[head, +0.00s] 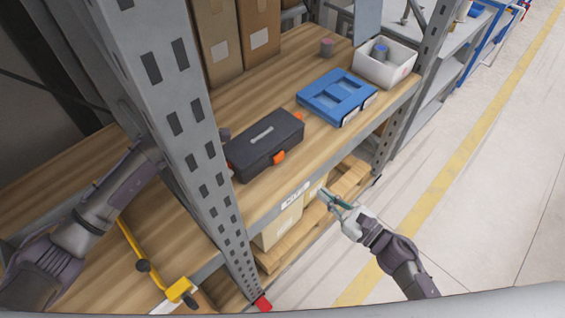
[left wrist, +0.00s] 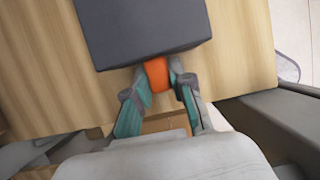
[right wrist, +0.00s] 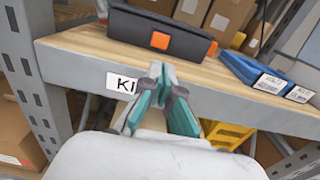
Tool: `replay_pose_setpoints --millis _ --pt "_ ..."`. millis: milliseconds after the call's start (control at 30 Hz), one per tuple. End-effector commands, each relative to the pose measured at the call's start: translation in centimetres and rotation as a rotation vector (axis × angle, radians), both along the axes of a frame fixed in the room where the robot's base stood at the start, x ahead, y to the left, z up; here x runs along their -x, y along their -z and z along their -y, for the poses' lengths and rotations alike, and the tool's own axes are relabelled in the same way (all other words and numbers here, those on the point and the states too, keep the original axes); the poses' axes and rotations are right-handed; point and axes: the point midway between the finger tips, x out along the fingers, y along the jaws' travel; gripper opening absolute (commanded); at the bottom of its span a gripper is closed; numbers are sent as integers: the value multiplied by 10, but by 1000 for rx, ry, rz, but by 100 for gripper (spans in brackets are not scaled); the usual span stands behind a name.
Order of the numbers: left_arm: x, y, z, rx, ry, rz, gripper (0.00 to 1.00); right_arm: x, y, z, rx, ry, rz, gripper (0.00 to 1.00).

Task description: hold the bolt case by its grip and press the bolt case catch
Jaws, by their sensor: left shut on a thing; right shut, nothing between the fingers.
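The bolt case, as I take it, is the dark case (head: 262,148) with a grey top handle, lying on the wooden shelf. It has an orange catch (head: 278,158) on its front and an orange piece (head: 297,115) at its right end. In the left wrist view my left gripper (left wrist: 158,75) is shut on an orange grip (left wrist: 157,72) at the case's end; the shelf post mostly hides this in the head view. My right gripper (head: 327,196) is shut and empty, in front of and below the shelf edge, apart from the front catch (right wrist: 160,40).
A blue case (head: 338,97) and a white bin (head: 385,66) stand to the right on the shelf (head: 225,195). A perforated post (head: 185,110) stands in front of my left arm. Cardboard boxes are behind and below. The aisle floor at right is clear.

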Motion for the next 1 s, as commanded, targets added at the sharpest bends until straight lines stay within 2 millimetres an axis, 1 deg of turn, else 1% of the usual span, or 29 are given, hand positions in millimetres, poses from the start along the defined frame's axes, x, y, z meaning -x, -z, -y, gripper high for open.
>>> replay_pose_setpoints --millis 133,267,600,700,833,1000 --pt "-1 0 0 0 -3 1 0 -4 0 -3 0 0 1 0" --pt "-1 -1 0 1 -2 2 0 -15 -1 -13 -1 -1 3 0" --pt "-1 -1 0 1 -3 2 0 -70 -1 -60 -1 1 2 0" --pt "-1 -1 0 1 -3 2 0 -83 -1 -73 -1 0 2 0" --pt "-1 -1 0 1 -3 2 0 -96 0 -84 0 0 1 0" --pt "-1 -1 0 1 -3 2 0 -105 0 -91 0 0 0 0"
